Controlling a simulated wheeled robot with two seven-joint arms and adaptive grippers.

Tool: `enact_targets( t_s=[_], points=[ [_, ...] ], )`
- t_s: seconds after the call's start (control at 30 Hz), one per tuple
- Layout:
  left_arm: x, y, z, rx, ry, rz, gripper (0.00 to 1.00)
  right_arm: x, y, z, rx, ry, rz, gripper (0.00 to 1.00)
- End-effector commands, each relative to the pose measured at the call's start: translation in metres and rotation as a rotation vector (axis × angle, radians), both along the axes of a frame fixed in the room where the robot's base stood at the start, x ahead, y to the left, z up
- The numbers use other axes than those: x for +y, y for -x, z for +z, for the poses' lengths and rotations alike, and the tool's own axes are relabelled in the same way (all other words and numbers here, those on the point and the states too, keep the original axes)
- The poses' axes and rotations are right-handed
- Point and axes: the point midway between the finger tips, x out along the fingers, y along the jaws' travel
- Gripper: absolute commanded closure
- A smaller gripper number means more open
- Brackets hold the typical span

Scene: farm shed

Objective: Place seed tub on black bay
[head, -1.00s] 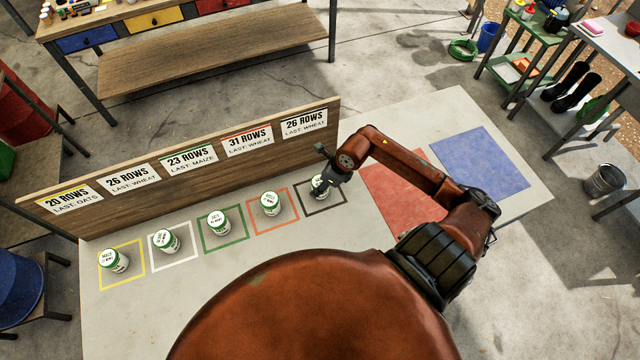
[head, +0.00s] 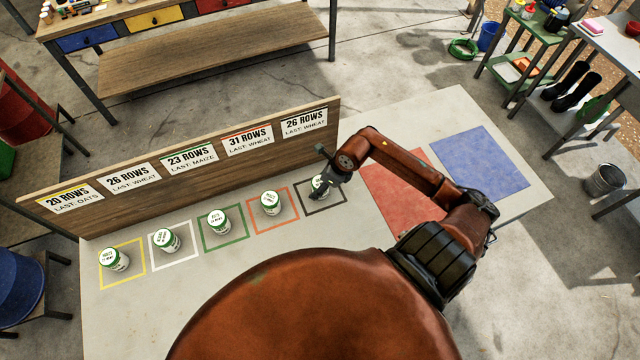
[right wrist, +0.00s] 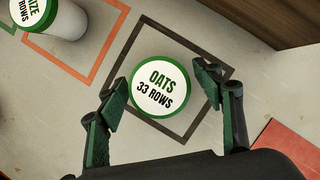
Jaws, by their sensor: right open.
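A white seed tub with a green-rimmed lid reading "OATS 33 ROWS" (right wrist: 160,88) stands upright inside the black bay outline (right wrist: 193,128) in the right wrist view. In the head view the same tub (head: 318,184) is partly hidden by my right gripper (head: 326,182), inside the black bay (head: 330,209). My right gripper (right wrist: 163,98) is open, its green-padded fingers on either side of the tub with gaps showing. My left gripper is not in view.
More seed tubs stand in the orange (head: 270,203), green (head: 219,222), white (head: 166,241) and yellow (head: 114,260) bays to the left. A label board (head: 190,165) runs behind the bays. Red (head: 400,188) and blue (head: 480,160) mats lie right, empty.

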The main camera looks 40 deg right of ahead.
Motion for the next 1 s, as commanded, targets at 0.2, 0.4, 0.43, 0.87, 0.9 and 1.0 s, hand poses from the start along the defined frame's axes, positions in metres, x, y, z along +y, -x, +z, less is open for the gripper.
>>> enact_targets(
  t_s=[0.2,0.4,0.43,0.87,0.9,1.0],
  points=[
    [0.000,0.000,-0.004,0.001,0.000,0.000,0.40,-0.008,0.012,0.031,-0.002,0.005,0.002,0.39],
    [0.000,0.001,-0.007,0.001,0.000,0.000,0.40,-0.015,0.026,0.071,-0.001,0.006,0.002,0.39],
    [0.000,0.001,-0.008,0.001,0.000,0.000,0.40,-0.016,0.028,0.076,0.000,0.005,0.001,0.39],
    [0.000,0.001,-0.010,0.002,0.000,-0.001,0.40,-0.021,0.040,0.111,0.000,0.000,0.001,0.39],
    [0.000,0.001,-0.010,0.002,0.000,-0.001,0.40,-0.021,0.040,0.111,0.000,0.000,0.001,0.39],
    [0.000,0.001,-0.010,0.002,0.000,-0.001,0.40,-0.021,0.040,0.111,0.000,0.000,0.001,0.39]
  ],
)
